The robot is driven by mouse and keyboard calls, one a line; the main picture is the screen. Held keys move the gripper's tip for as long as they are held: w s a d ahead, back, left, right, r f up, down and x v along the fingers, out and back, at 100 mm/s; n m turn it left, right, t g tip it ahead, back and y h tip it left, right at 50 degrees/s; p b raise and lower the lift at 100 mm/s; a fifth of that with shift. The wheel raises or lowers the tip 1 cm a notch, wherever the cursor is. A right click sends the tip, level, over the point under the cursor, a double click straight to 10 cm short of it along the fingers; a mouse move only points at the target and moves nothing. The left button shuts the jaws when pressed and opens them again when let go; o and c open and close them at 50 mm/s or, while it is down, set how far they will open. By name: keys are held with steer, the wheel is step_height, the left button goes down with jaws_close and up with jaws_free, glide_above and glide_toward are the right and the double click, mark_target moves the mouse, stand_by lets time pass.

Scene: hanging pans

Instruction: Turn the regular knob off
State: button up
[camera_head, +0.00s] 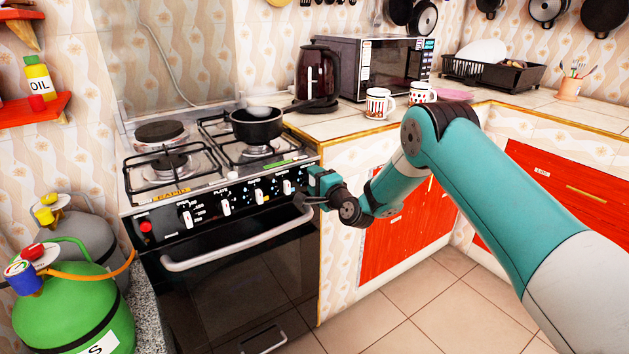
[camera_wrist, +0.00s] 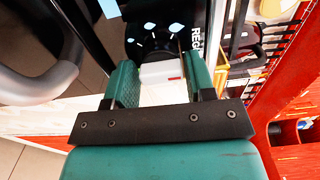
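The stove's control panel (camera_head: 240,200) carries a row of white knobs. In the wrist view, a white knob (camera_wrist: 162,72) with a small red mark shows between my gripper's fingers. A partly hidden label starting "REG" is beside it. My gripper (camera_wrist: 160,65) has its two green fingers spread, one at each side of the knob. I cannot tell whether they touch it. In the head view, my gripper (camera_head: 303,202) is at the right end of the panel and covers that part, so this knob is not clear there.
The oven door handle (camera_head: 235,243) runs below the knobs and shows close by in the wrist view (camera_wrist: 35,82). A black pan (camera_head: 257,124) stands on a back burner. A kettle (camera_head: 317,78) and mugs are on the counter. Gas bottles stand at left; floor in front is clear.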

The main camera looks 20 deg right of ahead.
steer(key=b+v, duration=1.4)
steer(key=v, duration=0.3)
steer(key=shift+s, duration=0.2)
steer(key=shift+r, duration=0.1)
